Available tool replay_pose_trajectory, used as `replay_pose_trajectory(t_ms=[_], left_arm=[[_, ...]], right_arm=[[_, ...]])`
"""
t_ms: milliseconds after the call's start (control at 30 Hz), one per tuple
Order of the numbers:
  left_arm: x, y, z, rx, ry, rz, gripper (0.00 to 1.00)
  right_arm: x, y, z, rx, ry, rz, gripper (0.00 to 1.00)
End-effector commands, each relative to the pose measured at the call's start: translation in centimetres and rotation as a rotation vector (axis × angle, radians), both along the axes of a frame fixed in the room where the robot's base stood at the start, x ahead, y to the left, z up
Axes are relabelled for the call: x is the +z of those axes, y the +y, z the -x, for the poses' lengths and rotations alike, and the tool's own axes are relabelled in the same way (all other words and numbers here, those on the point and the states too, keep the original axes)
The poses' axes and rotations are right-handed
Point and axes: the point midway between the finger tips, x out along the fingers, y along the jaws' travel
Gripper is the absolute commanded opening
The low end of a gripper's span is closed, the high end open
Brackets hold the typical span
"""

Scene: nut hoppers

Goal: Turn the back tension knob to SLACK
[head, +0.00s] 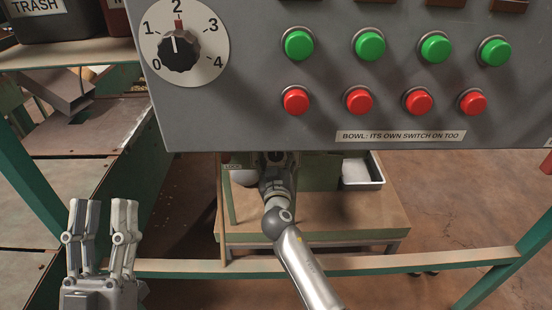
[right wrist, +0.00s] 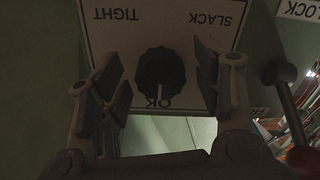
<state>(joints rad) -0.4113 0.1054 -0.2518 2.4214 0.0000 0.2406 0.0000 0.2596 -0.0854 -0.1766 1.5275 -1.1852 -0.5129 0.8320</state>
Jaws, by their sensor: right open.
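In the right wrist view, the black tension knob (right wrist: 160,75) sits on a white plate (right wrist: 125,30) that appears upside down, lettered TIGHT, SLACK and OK. The knob's white pointer line points at OK. My right gripper (right wrist: 158,85) is open, with one finger on each side of the knob; I cannot tell if either finger touches it. In the head view my right arm reaches under the grey panel, which hides the fingertips and the knob. My left gripper (head: 101,215) is open and empty at the lower left.
The grey panel (head: 260,110) has a 0–4 dial (head: 178,48) and green and red buttons. Below it are a wooden stand (head: 340,215) and a metal tray (head: 362,172). A red-ended lever (right wrist: 290,105) and a LOCK label (right wrist: 300,10) are close beside the right gripper.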

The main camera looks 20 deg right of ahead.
Motion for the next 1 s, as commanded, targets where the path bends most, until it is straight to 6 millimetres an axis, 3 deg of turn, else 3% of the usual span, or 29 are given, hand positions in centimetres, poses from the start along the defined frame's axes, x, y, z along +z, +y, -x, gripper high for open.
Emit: replay_pose_trajectory(t_ms=[367, 733, 1000], left_arm=[[0.32, 0.03, 0.27, -0.001, -0.022, 0.006, 0.4], [0.31, 0.03, 0.26, -0.001, -0.021, 0.005, 0.4], [0.28, 0.03, 0.22, -0.001, -0.018, 0.005, 0.4]], right_arm=[[0.01, -0.22, -0.63, 0.0, 0.0, 0.0, 0.59], [0.01, -0.21, -0.6, 0.0, 0.0, 0.0, 0.14], [0.01, -0.21, -0.59, 0.0, 0.007, 0.025, 0.14]])
